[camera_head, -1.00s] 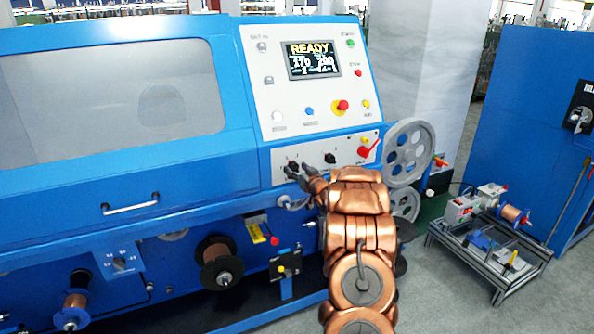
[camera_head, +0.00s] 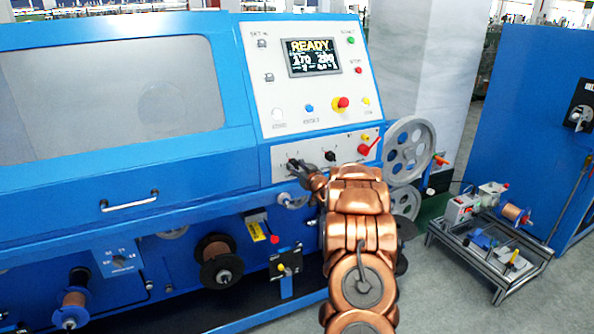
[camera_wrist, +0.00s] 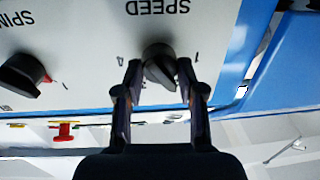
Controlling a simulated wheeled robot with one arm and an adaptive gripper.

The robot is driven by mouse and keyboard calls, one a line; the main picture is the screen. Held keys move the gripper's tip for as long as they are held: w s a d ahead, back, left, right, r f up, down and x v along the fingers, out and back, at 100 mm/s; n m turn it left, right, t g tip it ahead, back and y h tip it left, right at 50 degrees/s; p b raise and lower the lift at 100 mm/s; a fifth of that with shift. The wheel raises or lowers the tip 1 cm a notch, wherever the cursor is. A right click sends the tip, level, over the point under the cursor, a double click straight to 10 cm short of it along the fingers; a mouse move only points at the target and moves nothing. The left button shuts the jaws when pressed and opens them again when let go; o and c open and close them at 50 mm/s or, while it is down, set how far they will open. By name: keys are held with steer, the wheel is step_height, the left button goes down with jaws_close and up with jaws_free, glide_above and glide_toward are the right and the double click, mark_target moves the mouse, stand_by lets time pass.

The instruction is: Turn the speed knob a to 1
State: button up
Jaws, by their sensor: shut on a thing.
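The speed knob a (camera_wrist: 160,65) is a black knob with a raised grip bar under the upside-down SPEED label in the wrist view. Its bar sits at a slant. A 1 is printed to its right and a 4 to its left. In the head view the knob (camera_head: 293,163) is the left one of two black knobs on the lower panel strip. My gripper (camera_wrist: 160,72) has one finger on each side of the knob and is shut on it. In the head view my gripper (camera_head: 307,176) reaches the knob from the lower right. The knob's pointer mark is not clear.
A second black knob (camera_wrist: 22,75), labelled SPIN, is close by. A red lever (camera_head: 369,147) and a red emergency button (camera_head: 341,104) are on the panel. The display (camera_head: 314,57) reads READY. A grey spoked pulley (camera_head: 409,150) stands right of the panel.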

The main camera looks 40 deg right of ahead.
steer(key=n+b, duration=0.1)
steer(key=b, duration=0.1)
steer(key=n+b, duration=0.3)
steer(key=n, duration=0.1)
steer(key=shift+f+b, duration=0.25)
steer(key=shift+b, duration=0.15)
steer(key=n+b, duration=0.4)
steer(key=shift+a+r+g, duration=0.1)
steer(key=shift+g, duration=0.3)
steer(key=shift+r+n+b, duration=0.15)
steer(key=shift+n+b, duration=0.5)
steer(key=shift+n, duration=0.05)
steer(key=o, duration=1.1)
steer(key=shift+o, duration=0.2)
steer(key=v, duration=1.2)
steer(key=shift+a, duration=0.2)
